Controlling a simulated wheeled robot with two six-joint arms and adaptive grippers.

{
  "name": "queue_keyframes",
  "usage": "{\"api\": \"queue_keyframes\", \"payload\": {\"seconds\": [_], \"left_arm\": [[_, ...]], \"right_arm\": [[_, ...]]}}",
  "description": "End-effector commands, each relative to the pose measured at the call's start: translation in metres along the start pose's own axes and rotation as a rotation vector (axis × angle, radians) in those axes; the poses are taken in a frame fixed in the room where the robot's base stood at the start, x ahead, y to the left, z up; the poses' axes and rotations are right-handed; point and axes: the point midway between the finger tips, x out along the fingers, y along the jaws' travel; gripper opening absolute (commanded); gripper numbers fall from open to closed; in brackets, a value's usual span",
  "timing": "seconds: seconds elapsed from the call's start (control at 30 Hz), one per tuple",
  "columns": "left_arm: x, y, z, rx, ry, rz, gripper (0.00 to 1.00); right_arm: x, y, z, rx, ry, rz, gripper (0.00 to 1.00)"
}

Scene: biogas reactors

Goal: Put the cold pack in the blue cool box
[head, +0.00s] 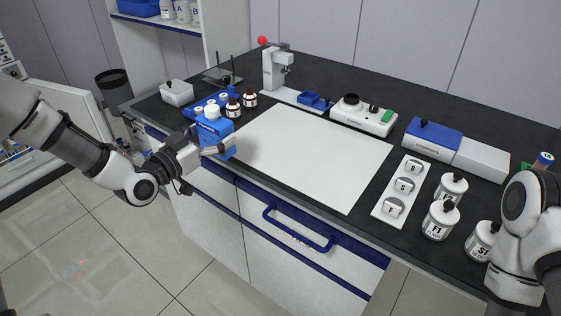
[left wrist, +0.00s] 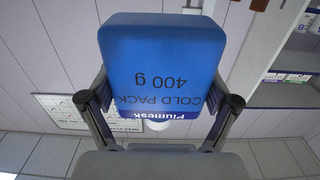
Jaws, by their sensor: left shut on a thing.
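My left gripper (head: 208,149) is shut on the cold pack (head: 219,138), a blue block with dark print. In the left wrist view the cold pack (left wrist: 162,62) sits between both fingers (left wrist: 160,112), its lettering upside down and reading "COLD PACK 400 g". In the head view it is at the counter's front edge, left of the white mat. My right gripper is out of view; only part of that arm shows at right.
Brown bottles (head: 233,108) and a blue rack (head: 207,104) stand close behind the pack. The white mat (head: 310,150) is bare. A white tray with lettered pieces (head: 401,191) and several white jars (head: 440,219) stand at right. A blue bin (head: 138,7) is on the shelf.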

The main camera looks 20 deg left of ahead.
Motion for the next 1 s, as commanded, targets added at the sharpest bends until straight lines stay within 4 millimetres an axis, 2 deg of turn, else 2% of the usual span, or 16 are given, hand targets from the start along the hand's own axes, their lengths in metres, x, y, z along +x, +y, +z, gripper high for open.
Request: {"api": "queue_keyframes", "payload": {"seconds": [0.1,0.5,0.7,0.87,1.0], "left_arm": [[0.014,0.028,0.005,0.006,-0.006,0.008,0.34],[0.058,0.107,0.010,0.004,-0.001,0.004,0.34],[0.067,0.124,0.016,-0.001,-0.002,0.000,0.34],[0.067,0.122,0.045,-0.004,-0.002,-0.002,0.34],[0.067,0.122,0.047,-0.002,0.002,-0.002,0.34]], "right_arm": [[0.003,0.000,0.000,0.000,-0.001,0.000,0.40],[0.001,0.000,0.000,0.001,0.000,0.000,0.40],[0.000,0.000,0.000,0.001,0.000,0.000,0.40],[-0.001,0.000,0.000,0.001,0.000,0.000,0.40],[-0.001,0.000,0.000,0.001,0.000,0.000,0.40]]}}
